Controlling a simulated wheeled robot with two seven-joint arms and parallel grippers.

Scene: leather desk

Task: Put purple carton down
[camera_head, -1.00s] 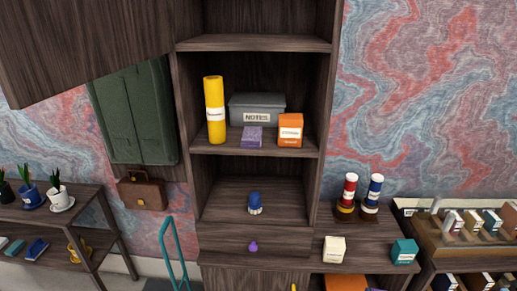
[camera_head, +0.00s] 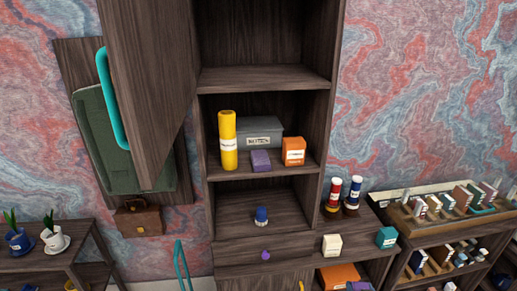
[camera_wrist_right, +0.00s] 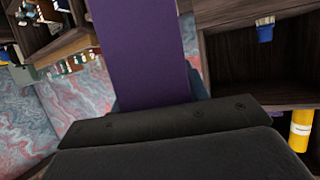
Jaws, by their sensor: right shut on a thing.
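The purple carton (camera_wrist_right: 140,50) fills the upper middle of the right wrist view, close to the camera. My right gripper (camera_wrist_right: 165,122) shows there as two dark padded fingers across the bottom, shut on the carton. The lower end of the carton is hidden behind the fingers. I cannot make out the right gripper or the held carton in the head view. A separate small purple box (camera_head: 261,161) sits on the middle shelf, between the yellow tube (camera_head: 228,150) and the orange box (camera_head: 294,152). My left gripper is in neither view.
A grey NOTES bin (camera_head: 262,128) stands behind the purple box. The compartment below (camera_head: 235,208) holds one blue-topped item (camera_head: 261,216), with bare floor around it. A cabinet door (camera_head: 150,80) stands open at left. A white box (camera_head: 332,245) and teal box (camera_head: 386,238) stand lower right.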

